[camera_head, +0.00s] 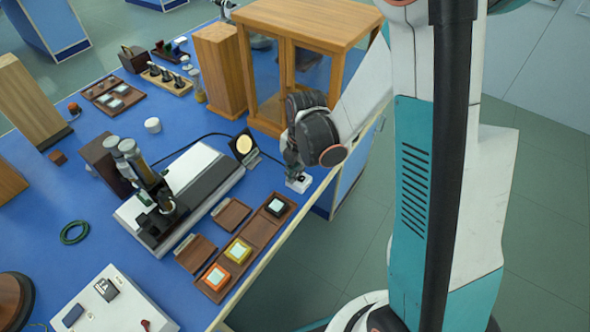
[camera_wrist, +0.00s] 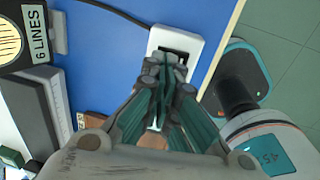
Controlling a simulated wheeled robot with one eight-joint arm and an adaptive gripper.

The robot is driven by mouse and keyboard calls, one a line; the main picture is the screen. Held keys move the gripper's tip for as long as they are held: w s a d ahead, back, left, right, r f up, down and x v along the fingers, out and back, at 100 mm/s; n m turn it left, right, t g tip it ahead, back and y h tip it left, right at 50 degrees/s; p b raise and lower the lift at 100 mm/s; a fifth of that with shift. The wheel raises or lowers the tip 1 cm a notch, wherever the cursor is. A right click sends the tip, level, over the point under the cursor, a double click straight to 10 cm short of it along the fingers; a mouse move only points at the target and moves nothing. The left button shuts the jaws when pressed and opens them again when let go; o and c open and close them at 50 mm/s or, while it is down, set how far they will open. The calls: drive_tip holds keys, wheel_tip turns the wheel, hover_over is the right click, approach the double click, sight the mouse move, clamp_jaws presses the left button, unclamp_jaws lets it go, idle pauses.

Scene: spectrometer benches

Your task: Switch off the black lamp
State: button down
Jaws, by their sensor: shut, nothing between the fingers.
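A small white switch box (camera_head: 299,184) with a dark rocker lies near the blue bench's right edge. It also shows in the wrist view (camera_wrist: 188,29), with a black cable leaving it. In the head view this cable runs left behind the disc stand towards the instrument. My gripper (camera_head: 292,168) is shut and empty, its fingers pointing down at the switch box. In the wrist view its tips (camera_wrist: 166,62) lie over the box's near end, beside the dark rocker; I cannot tell whether they touch. I cannot clearly identify the black lamp or see whether it is lit.
A black-framed pale disc (camera_head: 245,146), labelled "6 LINES" in the wrist view, stands left of my gripper. A wooden glass-fronted cabinet (camera_head: 265,95) stands close behind. A brown tray (camera_head: 262,228) with coloured blocks and a microscope-like instrument (camera_head: 150,190) are nearer and left.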

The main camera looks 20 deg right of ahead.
drive_tip(key=shift+w+a+f+g+b, duration=0.15)
drive_tip(key=shift+f+g+b, duration=0.25)
drive_tip(key=shift+b, duration=0.05)
drive_tip(key=shift+r, duration=0.1)
drive_tip(key=shift+s, duration=0.2)
drive_tip(key=shift+s+d+r, duration=0.1)
drive_tip(key=shift+s+d, duration=0.4)
drive_tip(key=shift+d, duration=0.1)
drive_tip(key=shift+a+r, duration=0.1)
